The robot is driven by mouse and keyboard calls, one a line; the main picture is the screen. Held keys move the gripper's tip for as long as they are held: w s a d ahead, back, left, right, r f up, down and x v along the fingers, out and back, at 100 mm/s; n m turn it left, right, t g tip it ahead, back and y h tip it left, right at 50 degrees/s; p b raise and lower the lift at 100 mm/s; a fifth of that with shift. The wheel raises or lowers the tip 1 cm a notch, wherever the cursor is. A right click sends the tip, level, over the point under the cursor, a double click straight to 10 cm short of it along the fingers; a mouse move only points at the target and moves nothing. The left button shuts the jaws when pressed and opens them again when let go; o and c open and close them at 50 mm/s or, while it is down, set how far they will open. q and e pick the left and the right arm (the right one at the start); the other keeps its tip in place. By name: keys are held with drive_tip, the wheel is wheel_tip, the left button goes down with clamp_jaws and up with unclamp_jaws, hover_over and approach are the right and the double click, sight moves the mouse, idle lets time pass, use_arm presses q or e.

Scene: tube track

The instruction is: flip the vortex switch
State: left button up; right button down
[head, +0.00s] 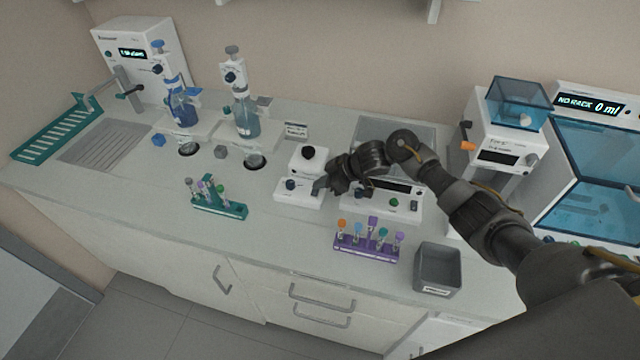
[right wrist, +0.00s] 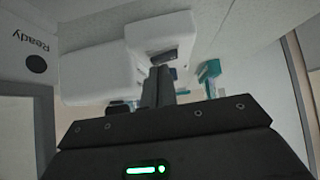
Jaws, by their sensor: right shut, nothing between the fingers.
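The vortex mixer (head: 308,160) is a small white device with a black cup on top and a dark blue knob (head: 291,185) on its front. It stands mid-counter. My right gripper (head: 318,187) is shut and empty, its tips at the right part of the mixer's front. In the right wrist view the mixer's white body (right wrist: 95,75) fills the upper middle. The shut fingers (right wrist: 160,85) point at a small dark recessed part on its front (right wrist: 165,57), probably the switch. The fingers partly cover it, so its position and any contact cannot be told. My left gripper is not in view.
A white device with a display (head: 394,203) stands right of the mixer, under my right arm. In front are a teal tube rack (head: 222,209), a purple tube rack (head: 365,251) and a grey bin (head: 438,270). Flasks on stands are left. Clear counter lies before the mixer.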

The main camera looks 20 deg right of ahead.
drive_tip(key=shift+r, duration=0.1)
wheel_tip(320, 180, up, 4)
drive_tip(key=p, duration=0.4)
drive_tip(key=shift+s+a+p, duration=0.15)
drive_tip(key=shift+p, duration=0.15)
drive_tip(key=s+b+v, duration=0.1)
drive_tip(key=b+v, duration=0.1)
drive_tip(key=v, duration=0.8)
drive_tip(key=shift+a+b, duration=0.3)
